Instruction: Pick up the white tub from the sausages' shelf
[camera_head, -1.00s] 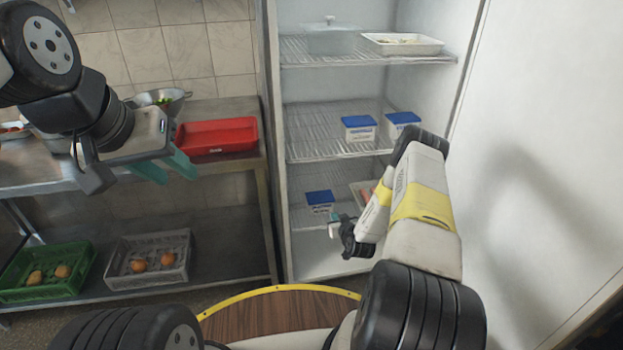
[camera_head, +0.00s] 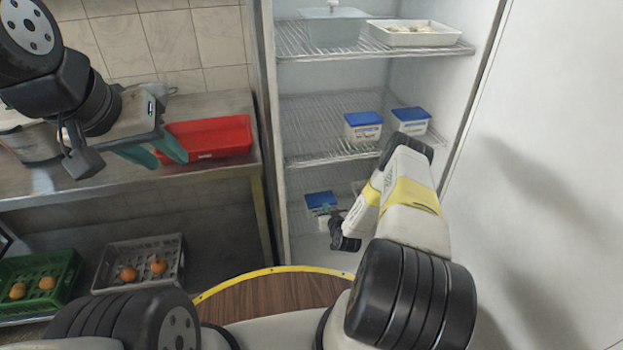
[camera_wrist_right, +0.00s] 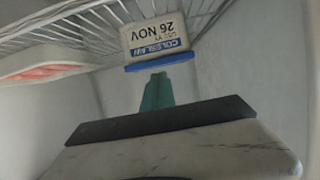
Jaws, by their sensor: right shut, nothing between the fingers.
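The white tub with a blue lid (camera_head: 320,199) stands on the low fridge shelf in the head view. In the right wrist view the same tub (camera_wrist_right: 157,36) appears upside down, its coleslaw label facing me. The tray of sausages (camera_wrist_right: 45,73) is beside it there; my right arm mostly hides it in the head view. My right gripper (camera_head: 327,211) is shut and empty at the tub's front. Its teal fingertips (camera_wrist_right: 157,78) point at the lid edge, very close; I cannot tell whether they touch. My left gripper (camera_head: 160,158) is open and empty by the counter.
Two more blue-lidded tubs (camera_head: 363,127) (camera_head: 411,121) stand on the middle wire shelf. A lidded container (camera_head: 332,24) and a white tray (camera_head: 415,36) are on the top shelf. The fridge side walls bound the space. A red tray (camera_head: 215,137) lies on the counter.

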